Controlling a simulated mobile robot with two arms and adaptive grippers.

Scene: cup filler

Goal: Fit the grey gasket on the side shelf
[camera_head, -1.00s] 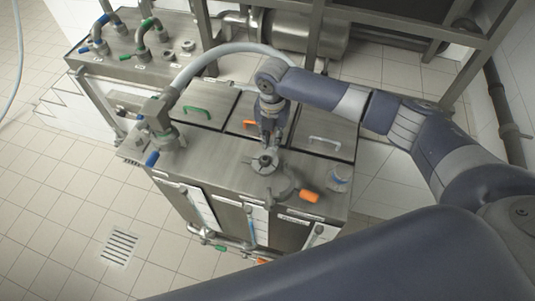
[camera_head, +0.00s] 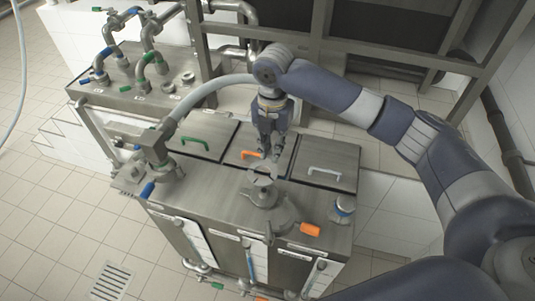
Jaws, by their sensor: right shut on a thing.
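My right gripper (camera_head: 270,148) is over the middle of the steel machine and is shut on a small, thin grey piece (camera_head: 263,165), which looks like the grey gasket. The fingers partly hide the piece, and it is small in the picture. It is just above the round upright pipe stub (camera_head: 263,191) on the machine top, with a small gap apparent between them. I cannot tell which surface is the side shelf. My left gripper is not in view.
A hose fitting with a blue handle (camera_head: 158,165) is at left. Lids with green (camera_head: 195,142) and white (camera_head: 325,172) handles lie behind. Bare steel top lies left of the stub.

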